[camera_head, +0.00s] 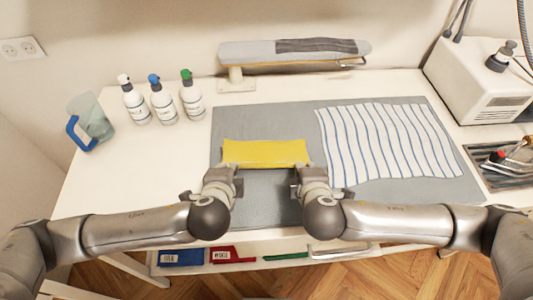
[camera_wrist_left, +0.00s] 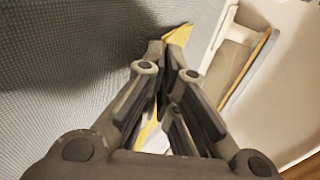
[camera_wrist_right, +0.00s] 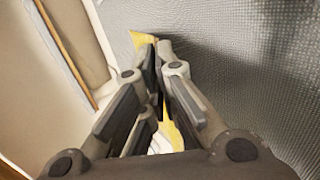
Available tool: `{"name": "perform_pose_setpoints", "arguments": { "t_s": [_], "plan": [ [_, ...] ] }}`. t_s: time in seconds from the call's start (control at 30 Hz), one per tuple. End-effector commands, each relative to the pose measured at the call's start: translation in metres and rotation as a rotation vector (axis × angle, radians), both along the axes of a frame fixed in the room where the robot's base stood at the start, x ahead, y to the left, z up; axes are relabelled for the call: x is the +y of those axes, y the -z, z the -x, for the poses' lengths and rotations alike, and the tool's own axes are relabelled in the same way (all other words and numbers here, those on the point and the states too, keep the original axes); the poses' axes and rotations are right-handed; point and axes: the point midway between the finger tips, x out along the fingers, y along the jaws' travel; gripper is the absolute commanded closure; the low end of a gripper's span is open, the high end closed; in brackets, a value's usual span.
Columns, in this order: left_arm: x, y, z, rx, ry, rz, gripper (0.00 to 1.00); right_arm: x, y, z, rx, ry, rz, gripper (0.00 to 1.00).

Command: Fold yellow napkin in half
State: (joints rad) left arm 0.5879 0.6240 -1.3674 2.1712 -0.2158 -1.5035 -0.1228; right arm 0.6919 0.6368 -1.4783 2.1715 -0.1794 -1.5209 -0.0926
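The yellow napkin (camera_head: 265,153) shows in the head view as a short, wide strip over the grey mat (camera_head: 262,205). My left gripper (camera_head: 236,170) is at its near left corner, and my right gripper (camera_head: 300,172) is at its near right corner. In the left wrist view the fingers are closed together, with yellow cloth (camera_wrist_left: 181,34) at their tips. In the right wrist view the fingers are also closed, with yellow cloth (camera_wrist_right: 141,39) at their tips. The grippers hide the napkin's near corners. I cannot tell how much cloth lies underneath.
A striped cloth (camera_head: 385,142) lies on the mat to the right. A small ironing board (camera_head: 240,52) is behind. A white machine (camera_head: 490,85) and tool tray (camera_head: 505,168) are at the right.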

Motion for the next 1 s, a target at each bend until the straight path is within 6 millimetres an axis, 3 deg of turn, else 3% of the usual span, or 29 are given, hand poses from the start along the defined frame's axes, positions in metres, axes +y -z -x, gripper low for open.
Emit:
{"name": "perform_pose_setpoints", "arguments": {
  "t_s": [0.4, 0.7, 1.0],
  "plan": [
    [-0.0002, 0.0019, 0.0016, -0.025, 0.0, 0.002, 1.0, 0.0, 0.0023, 0.0019, -0.024, -0.001, 0.0, 1.0],
    [-0.0002, 0.002, 0.0015, -0.024, 0.0, 0.002, 0.62, 0.0, 0.0023, 0.0017, -0.024, -0.001, 0.0, 0.63],
    [-0.0005, -0.0025, 0.0035, -0.024, 0.001, 0.003, 0.61, 0.0007, -0.0023, 0.0038, -0.023, -0.002, -0.002, 0.61]
  ]
}}
